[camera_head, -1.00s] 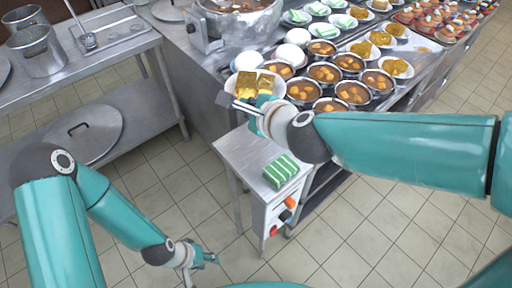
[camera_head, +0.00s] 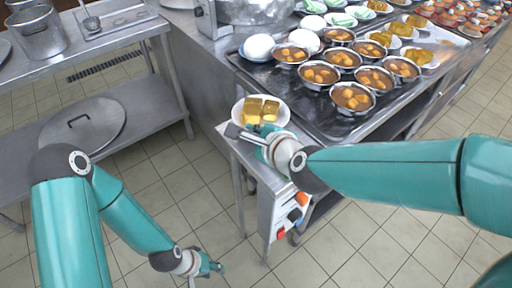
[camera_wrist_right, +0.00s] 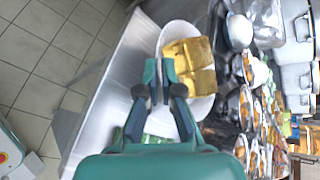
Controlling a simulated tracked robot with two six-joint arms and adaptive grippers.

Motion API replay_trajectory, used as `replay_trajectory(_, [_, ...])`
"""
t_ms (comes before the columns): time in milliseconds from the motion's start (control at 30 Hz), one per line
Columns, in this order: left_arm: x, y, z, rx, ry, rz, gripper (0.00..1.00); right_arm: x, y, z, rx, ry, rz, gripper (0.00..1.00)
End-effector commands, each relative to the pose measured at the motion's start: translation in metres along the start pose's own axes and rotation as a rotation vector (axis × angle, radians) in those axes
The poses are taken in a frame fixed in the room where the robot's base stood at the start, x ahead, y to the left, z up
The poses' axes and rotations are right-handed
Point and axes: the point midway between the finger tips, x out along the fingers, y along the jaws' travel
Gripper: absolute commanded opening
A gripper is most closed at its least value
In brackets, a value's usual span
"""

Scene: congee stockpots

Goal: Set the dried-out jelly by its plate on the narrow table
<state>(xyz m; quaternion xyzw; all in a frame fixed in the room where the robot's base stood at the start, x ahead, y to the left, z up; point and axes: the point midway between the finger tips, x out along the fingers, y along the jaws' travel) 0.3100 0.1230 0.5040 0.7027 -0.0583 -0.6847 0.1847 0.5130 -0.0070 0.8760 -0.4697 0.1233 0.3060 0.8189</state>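The dried-out jelly, two yellow-brown blocks (camera_head: 262,107), lies on a white oval plate (camera_head: 283,113). The plate appears at the far end of the narrow steel table (camera_head: 228,147); I cannot tell whether it touches the top. My right gripper (camera_head: 245,134) is at the plate's near rim. In the right wrist view its fingertips (camera_wrist_right: 161,72) are close together on the rim beside the jelly (camera_wrist_right: 189,62), and the plate (camera_wrist_right: 178,33) lies over the bare table top (camera_wrist_right: 118,85). My left gripper (camera_head: 213,268) hangs low over the floor; its finger opening is too small to judge.
A counter tray (camera_head: 297,107) with several bowls of brown food (camera_head: 352,97) and white domes (camera_head: 258,46) stands just behind the plate. A green item (camera_wrist_right: 155,138) is partly hidden under my right gripper. A steel shelf (camera_head: 150,100) stands at left.

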Motion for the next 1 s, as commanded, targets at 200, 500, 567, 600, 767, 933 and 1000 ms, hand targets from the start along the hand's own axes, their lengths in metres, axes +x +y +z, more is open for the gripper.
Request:
replay_trajectory(200, [0.018,-0.006,0.000,0.000,0.000,0.000,0.40,0.017,0.024,-0.018,-0.002,0.001,0.001,0.00])
replay_trajectory(500, [0.018,-0.006,0.000,0.000,0.000,0.000,0.40,0.019,0.027,-0.020,0.000,0.000,0.004,0.05])
replay_trajectory(567, [0.018,-0.006,0.000,0.000,0.000,0.000,0.40,0.019,0.028,-0.020,0.000,0.000,0.004,0.15])
replay_trajectory(600, [0.018,-0.006,0.000,0.000,0.000,0.000,0.40,0.019,0.028,-0.020,0.000,0.000,0.004,0.22])
replay_trajectory(767, [0.018,-0.006,0.000,0.000,0.000,0.000,0.40,0.019,0.027,-0.020,0.000,0.000,0.003,0.31])
replay_trajectory(933, [0.018,-0.006,0.000,0.000,0.000,0.000,0.40,0.018,0.027,-0.019,0.000,0.000,0.003,0.31])
replay_trajectory(1000, [0.017,-0.006,0.000,0.000,0.000,0.000,0.40,0.017,0.026,-0.019,0.000,-0.001,0.002,0.31])
